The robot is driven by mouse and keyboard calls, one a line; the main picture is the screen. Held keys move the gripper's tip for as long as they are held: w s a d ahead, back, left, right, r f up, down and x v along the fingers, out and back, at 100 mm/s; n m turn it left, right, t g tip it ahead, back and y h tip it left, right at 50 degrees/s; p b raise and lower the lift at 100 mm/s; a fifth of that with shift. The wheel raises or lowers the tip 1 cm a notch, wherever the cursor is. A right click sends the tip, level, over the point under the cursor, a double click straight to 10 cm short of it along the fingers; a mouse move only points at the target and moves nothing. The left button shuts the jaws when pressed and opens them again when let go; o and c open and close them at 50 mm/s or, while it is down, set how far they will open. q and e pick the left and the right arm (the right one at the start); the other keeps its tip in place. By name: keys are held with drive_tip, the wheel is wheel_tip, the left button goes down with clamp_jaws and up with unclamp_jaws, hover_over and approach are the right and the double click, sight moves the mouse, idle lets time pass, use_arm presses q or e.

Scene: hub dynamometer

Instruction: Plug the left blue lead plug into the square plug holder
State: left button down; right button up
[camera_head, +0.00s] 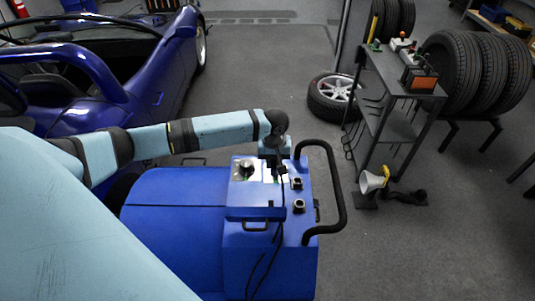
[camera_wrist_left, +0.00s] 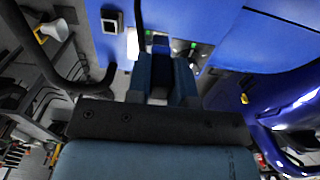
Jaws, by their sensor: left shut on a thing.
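My left gripper (camera_head: 272,152) is over the far edge of the blue machine's control panel, pointing down. In the left wrist view its two blue fingers (camera_wrist_left: 163,68) are shut on the blue lead plug (camera_wrist_left: 160,42), which shows only in part between the tips. In the head view the arm and gripper hide the plug. A dark lead (camera_head: 279,208) hangs by the gripper down the machine's front. The square plug holder (camera_head: 296,184) is right of and nearer than the gripper. It shows as a light-rimmed dark square in the wrist view (camera_wrist_left: 112,21), apart from the plug. My right gripper is out of view.
A second dark socket (camera_head: 298,206) is on the panel, nearer than the square one. A dial (camera_head: 246,168) is left of the gripper. A black bar handle (camera_head: 334,190) curves around the panel's right side. A blue car and a grey cart (camera_head: 400,130) stand beyond.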

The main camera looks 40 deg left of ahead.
use_arm(q)
drive_tip(key=w+d+b, duration=0.4)
drive_tip(key=w+b, duration=0.6)
drive_tip(key=w, duration=0.1)
drive_tip(key=shift+s+a+f+b, duration=0.1)
drive_tip(key=shift+f+b, duration=0.15)
drive_tip(key=shift+f, duration=2.45)
drive_tip(key=shift+s+f+b, duration=0.1)
drive_tip(key=shift+f+b, duration=0.1)
drive_tip(key=shift+f, duration=2.5)
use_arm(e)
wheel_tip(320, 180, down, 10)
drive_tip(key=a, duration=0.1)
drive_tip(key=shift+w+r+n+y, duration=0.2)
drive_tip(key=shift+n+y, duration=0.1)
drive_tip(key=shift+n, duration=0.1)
use_arm(q)
drive_tip(key=shift+f, duration=0.35)
drive_tip(key=shift+f, duration=1.15)
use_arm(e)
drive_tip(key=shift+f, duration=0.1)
